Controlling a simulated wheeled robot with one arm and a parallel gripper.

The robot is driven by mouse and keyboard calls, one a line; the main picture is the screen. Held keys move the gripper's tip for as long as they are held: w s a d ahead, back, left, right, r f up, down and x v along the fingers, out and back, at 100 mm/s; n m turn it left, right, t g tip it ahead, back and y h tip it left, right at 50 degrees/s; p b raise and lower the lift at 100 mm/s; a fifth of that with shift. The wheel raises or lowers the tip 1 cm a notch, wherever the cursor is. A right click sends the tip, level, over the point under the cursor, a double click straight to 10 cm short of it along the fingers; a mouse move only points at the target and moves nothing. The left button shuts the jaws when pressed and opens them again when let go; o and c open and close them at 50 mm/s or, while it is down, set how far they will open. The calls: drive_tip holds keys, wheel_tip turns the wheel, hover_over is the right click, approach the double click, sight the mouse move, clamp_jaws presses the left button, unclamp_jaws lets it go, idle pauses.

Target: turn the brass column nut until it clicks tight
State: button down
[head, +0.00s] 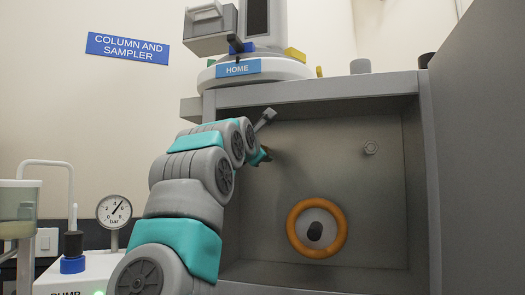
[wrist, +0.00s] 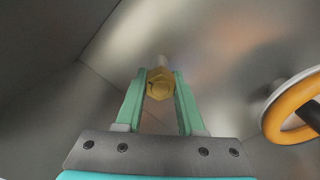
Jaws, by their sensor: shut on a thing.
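The brass column nut (wrist: 160,84) is in the middle of the wrist view, a hexagonal yellow piece on a pale stem. My gripper (wrist: 160,92) is shut on it, one green finger on each side. In the head view my gripper (head: 264,156) is at the left part of the open cabinet, mostly hidden behind my wrist. The nut itself is hard to make out there.
An orange ring (head: 296,236) with a dark knob is on the cabinet's back wall, right of my gripper; the ring also shows in the wrist view (wrist: 284,112). The cabinet (head: 432,180) has side walls close around. A pressure gauge (head: 114,210) stands left of my arm.

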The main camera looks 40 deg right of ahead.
drive_tip(key=shift+m, duration=1.1)
drive_tip(key=c, duration=0.5)
unclamp_jaws()
drive_tip(key=b+v, duration=0.2)
drive_tip(key=v, duration=0.5)
drive_tip(key=shift+s+a, duration=0.25)
drive_tip(key=shift+a, duration=0.1)
